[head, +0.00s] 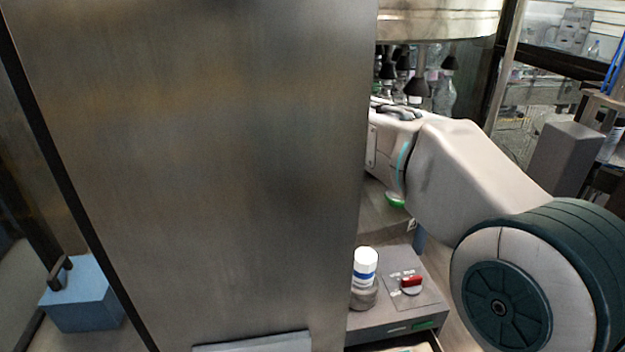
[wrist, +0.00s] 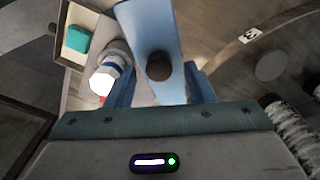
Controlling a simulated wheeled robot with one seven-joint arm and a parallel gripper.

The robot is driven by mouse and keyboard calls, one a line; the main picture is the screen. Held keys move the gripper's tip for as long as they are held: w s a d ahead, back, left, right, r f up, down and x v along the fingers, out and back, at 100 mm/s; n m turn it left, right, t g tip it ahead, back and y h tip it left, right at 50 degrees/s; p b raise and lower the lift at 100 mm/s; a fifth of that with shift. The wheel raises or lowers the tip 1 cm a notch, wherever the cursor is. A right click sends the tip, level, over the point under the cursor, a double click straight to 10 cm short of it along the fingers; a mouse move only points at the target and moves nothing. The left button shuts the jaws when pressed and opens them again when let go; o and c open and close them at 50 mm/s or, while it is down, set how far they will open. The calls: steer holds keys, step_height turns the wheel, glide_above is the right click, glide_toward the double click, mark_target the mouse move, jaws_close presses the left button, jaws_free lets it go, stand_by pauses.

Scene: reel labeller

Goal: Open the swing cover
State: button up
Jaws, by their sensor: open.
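A tall brushed steel panel (head: 200,170) fills the left and middle of the head view at close range; I cannot tell whether it is the swing cover. In the wrist view my gripper (wrist: 160,85) is open, its two blue fingers apart. A light-blue flat piece (wrist: 150,25) with a dark round knob (wrist: 158,66) shows between and beyond the fingers. I cannot tell whether the fingers touch it, or whether it belongs to the cover. In the head view my arm reaches in from the right, and the panel hides my gripper.
A white and blue capped bottle (head: 365,268) stands beside a red rotary switch (head: 411,285); the bottle shows in the wrist view (wrist: 108,75) left of my fingers. A tray (wrist: 66,58) holds a teal block (wrist: 75,38). Glass bottles (head: 445,95) stand behind my arm. A blue box (head: 80,300) is lower left.

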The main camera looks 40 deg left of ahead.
step_height(320, 180, up, 12)
steer(key=shift+r, duration=0.25)
stand_by(0.3)
stand_by(0.5)
steer(key=w+d+f+t+b, duration=0.1)
steer(key=w+d+f, duration=0.15)
steer(key=d, duration=0.65)
steer(key=w+d+f+n+b, duration=0.1)
steer(key=d+f, duration=0.2)
steer(key=d, duration=0.5)
steer(key=w+d+f+t+b, duration=0.1)
steer(key=w+d+f, duration=0.1)
steer(key=d, duration=0.7)
steer(key=s+d+f+t+b, duration=0.1)
steer(key=s+d+f, duration=0.5)
steer(key=d+f, duration=0.3)
steer(key=s+d+f+n+b, duration=0.1)
steer(key=s+d+f+b, duration=0.1)
steer(key=s+d+f, duration=0.4)
steer(key=d+f, duration=0.3)
steer(key=d, duration=0.2)
steer(key=shift+f+t, duration=0.15)
steer(key=shift+t, duration=0.25)
